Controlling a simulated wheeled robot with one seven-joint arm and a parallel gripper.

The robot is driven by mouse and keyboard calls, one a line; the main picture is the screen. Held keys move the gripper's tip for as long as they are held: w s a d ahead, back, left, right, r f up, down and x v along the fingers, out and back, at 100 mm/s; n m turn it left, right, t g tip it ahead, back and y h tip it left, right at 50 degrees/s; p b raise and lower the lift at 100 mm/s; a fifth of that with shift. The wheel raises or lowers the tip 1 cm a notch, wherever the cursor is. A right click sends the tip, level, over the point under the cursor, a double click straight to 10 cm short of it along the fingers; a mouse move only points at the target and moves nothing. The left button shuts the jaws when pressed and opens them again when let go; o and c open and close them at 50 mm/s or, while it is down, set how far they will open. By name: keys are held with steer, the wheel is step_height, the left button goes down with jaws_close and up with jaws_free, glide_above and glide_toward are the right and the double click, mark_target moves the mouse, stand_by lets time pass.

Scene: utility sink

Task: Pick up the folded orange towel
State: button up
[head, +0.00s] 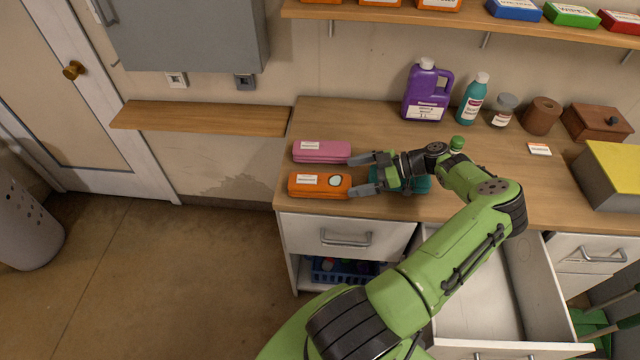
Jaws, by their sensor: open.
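The folded orange towel (306,191) lies on the wooden counter near its front left corner, with a white label and a pale oval patch on top. My gripper (353,175) is open and points left. Its nearer finger is at the towel's right end, and its farther finger is by the right end of the folded pink towel (321,146). I cannot tell whether the fingers touch either towel.
A teal item (418,183) lies partly hidden under my wrist. A purple jug (424,95) and a teal bottle (472,100) stand at the back. An open drawer (480,285) juts out below the counter. A shelf (460,22) hangs above.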

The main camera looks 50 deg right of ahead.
mark_target(331, 180)
steer(key=x, duration=0.6)
steer(key=shift+w+f+p, duration=0.1)
steer(key=shift+w+p, duration=0.1)
steer(key=shift+p, duration=0.2)
steer(key=c, duration=1.1)
